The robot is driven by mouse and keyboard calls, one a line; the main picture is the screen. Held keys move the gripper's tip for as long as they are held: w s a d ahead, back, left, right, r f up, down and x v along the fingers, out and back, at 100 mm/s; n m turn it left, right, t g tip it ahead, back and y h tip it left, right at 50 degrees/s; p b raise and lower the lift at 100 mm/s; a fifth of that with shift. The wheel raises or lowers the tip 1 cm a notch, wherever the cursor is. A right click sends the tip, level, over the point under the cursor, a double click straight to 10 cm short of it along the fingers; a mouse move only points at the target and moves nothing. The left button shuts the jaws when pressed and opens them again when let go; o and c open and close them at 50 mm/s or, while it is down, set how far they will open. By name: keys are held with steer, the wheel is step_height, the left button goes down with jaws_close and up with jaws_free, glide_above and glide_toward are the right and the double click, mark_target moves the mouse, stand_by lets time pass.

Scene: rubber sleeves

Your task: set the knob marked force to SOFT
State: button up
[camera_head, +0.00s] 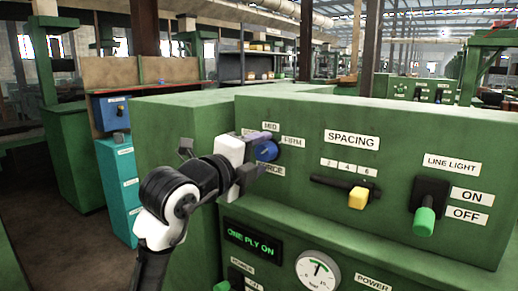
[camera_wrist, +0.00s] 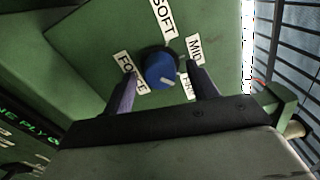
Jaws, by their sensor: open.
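The blue force knob (camera_wrist: 159,68) sits on the green panel between my two fingers in the wrist view. Around it are the labels SOFT (camera_wrist: 163,18), MID (camera_wrist: 195,49), FIRM (camera_wrist: 187,86) and FORCE (camera_wrist: 130,73). A pale mark on the knob points toward the lower right, roughly at FIRM. My gripper (camera_wrist: 161,80) is open, with one finger on each side of the knob; I cannot tell whether they touch it. In the head view the knob (camera_head: 266,151) shows just beyond my gripper (camera_head: 251,167), which hides the SOFT label.
Right of the knob are a yellow spacing slider (camera_head: 358,198) and a line light switch (camera_head: 427,207) with a green tip. Below are a lit ONE PLY ON display (camera_head: 252,242) and a round gauge (camera_head: 318,271). The space before the panel's right side is clear.

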steer(key=shift+w+d, duration=0.15)
steer(key=shift+w, duration=0.05)
steer(key=c, duration=1)
